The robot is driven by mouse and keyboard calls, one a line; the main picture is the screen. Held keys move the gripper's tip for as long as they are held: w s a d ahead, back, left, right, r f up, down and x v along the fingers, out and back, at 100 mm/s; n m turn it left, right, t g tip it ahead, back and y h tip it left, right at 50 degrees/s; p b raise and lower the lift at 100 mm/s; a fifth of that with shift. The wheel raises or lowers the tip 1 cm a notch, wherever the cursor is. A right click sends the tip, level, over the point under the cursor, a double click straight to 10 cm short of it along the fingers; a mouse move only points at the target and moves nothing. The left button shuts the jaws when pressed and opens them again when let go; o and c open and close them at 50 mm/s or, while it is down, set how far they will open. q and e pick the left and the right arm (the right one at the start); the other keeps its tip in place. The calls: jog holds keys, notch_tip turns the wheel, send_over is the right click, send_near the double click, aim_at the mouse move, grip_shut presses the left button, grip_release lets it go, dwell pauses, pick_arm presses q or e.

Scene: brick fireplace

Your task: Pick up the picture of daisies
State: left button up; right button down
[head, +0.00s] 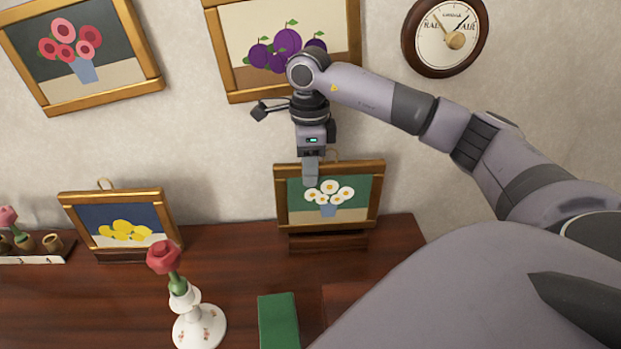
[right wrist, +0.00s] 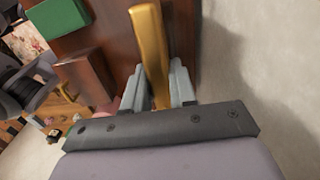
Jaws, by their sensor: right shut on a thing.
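The picture of daisies (head: 355,207) stands upright in a gold frame at the back of the mantel in the head view, leaning near the wall. It shows white daisies on a green ground. My right gripper (head: 311,172) comes down from above onto the frame's top edge. In the right wrist view the gold frame bar (right wrist: 150,50) lies between the two fingers of my right gripper (right wrist: 164,85), which is shut on it. My left gripper is not in view.
A picture of lemons (head: 122,229) stands to the left on the wooden mantel (head: 225,255). A white vase with a red rose (head: 198,325) and a green book (head: 278,320) are in front.

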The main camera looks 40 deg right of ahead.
notch_tip(320, 180, up, 7)
jog(key=shift+f, duration=0.1)
notch_tip(320, 180, up, 10)
jog(key=p, duration=0.2)
jog(key=shift+f, duration=0.15)
dwell(1.1)
